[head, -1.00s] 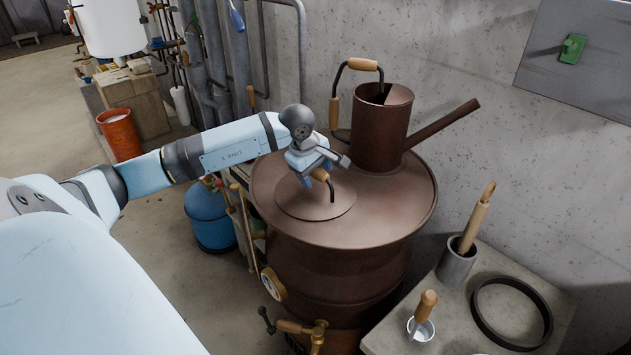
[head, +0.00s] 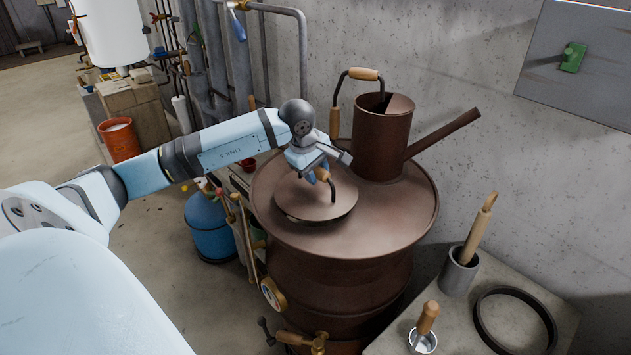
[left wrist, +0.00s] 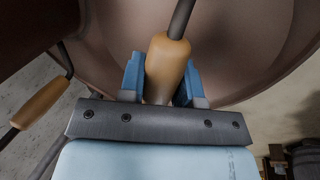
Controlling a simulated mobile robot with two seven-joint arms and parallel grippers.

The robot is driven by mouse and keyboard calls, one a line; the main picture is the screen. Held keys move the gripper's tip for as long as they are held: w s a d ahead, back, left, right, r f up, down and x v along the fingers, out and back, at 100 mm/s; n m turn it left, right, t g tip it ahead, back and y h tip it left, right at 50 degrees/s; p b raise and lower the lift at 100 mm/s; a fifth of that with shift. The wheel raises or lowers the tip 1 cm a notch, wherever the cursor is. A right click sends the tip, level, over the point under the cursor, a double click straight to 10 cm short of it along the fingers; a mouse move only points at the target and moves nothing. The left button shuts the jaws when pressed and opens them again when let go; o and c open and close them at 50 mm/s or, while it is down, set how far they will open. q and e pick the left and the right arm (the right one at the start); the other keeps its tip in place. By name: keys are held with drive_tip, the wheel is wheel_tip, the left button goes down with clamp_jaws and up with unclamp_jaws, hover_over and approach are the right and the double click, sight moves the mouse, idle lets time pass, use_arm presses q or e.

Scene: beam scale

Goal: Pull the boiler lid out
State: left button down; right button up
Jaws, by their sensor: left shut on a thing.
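The boiler (head: 400,222) is a rusty brown drum. Its round lid (head: 306,204) is at the left of the boiler's top, with a dark gap and shadow under its near edge, so it looks slightly raised. My left gripper (head: 320,175) is shut on the lid's wooden handle (head: 324,174). In the left wrist view, the blue fingers of the gripper (left wrist: 158,85) are on both sides of the handle (left wrist: 167,62), with the lid (left wrist: 235,50) beyond. The opening under the lid is hidden. My right gripper is not in view.
A brown watering can (head: 380,135) stands on the boiler just behind the lid, its spout pointing right. A blue tank (head: 208,228) and pipes stand to the left. A concrete bench (head: 460,320) with a cup, tools and a black ring is at the front right.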

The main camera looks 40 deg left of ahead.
use_arm(q)
wheel_tip(320, 180, up, 17)
drive_tip(key=b, duration=0.1)
drive_tip(key=shift+b, duration=0.35)
drive_tip(key=shift+r, duration=0.1)
